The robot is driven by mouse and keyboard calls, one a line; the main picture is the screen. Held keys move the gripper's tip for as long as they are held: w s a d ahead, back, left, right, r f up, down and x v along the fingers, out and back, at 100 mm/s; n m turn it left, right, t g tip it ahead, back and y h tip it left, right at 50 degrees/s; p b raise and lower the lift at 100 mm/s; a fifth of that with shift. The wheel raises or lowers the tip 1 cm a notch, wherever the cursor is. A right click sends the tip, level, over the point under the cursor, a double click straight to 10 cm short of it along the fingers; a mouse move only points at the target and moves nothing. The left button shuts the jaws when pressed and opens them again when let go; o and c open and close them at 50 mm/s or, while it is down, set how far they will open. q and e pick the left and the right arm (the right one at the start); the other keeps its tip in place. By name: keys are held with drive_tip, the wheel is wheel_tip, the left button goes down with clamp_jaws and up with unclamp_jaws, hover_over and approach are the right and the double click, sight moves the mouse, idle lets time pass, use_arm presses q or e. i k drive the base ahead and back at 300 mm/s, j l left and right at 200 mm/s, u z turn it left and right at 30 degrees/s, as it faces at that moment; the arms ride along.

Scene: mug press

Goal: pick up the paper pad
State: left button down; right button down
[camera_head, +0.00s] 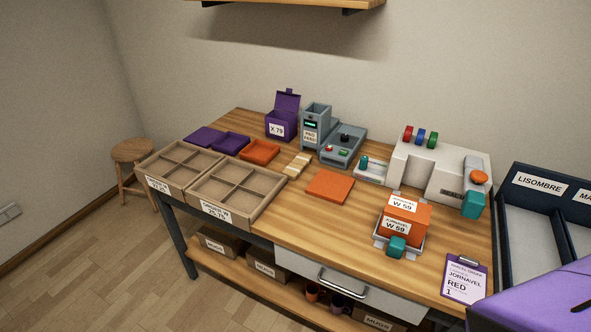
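A small beige pad (298,164), which looks like the paper pad, lies on the wooden workbench (290,225). It lies in front of a grey machine labelled PAD FEED (316,125), between an orange tray and a flat orange sheet. Its fine detail is too small to make out. Neither of my grippers is in view, and nothing is seen touching the pad.
Cardboard divided trays (238,217) fill the bench's left end. An orange tray (260,151), an orange sheet (330,186) and a white press (425,165) surround the pad. An orange box (405,219) and a clipboard (464,278) are at right. A shelf (290,4) hangs above.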

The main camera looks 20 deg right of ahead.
sight(293, 171)
drive_tip(key=i+j, duration=0.45)
drive_tip(key=i+j+z, duration=0.1)
drive_tip(key=z, duration=0.3)
drive_tip(key=i+j+z, duration=0.1)
drive_tip(key=z, duration=0.25)
drive_tip(key=j+z, duration=0.25)
drive_tip(key=z, duration=0.15)
drive_tip(key=i, duration=0.05)
